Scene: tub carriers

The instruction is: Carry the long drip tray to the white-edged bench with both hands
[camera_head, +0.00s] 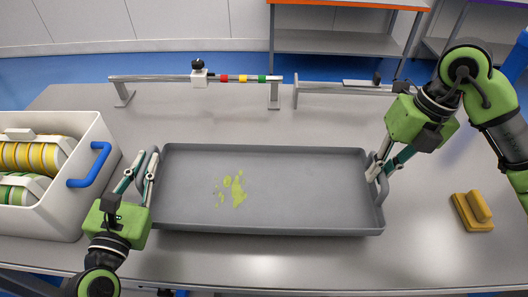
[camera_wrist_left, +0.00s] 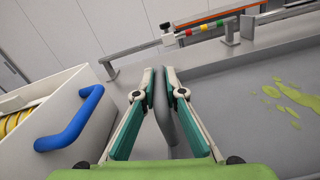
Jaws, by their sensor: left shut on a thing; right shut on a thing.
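The long grey drip tray (camera_head: 300,190) lies level across the middle of the head view, with a yellow-green splash on its floor. It sits on or just above the grey worktop; I cannot tell which. My left gripper (camera_head: 146,170) is shut on the handle at the tray's left end. In the left wrist view the fingers (camera_wrist_left: 160,85) close on the grey handle loop (camera_wrist_left: 166,110) from both sides. My right gripper (camera_head: 377,170) is shut on the handle at the tray's right end. A bench with a white edge cannot be made out.
A white tub (camera_head: 95,140) with a blue handle (camera_head: 90,165) and yellow and green rolls stands close left of my left gripper. A yellow block (camera_head: 472,212) lies at the right. A metal rail (camera_head: 160,78) with coloured marks runs behind the tray. An orange-edged bench (camera_head: 340,42) stands beyond.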

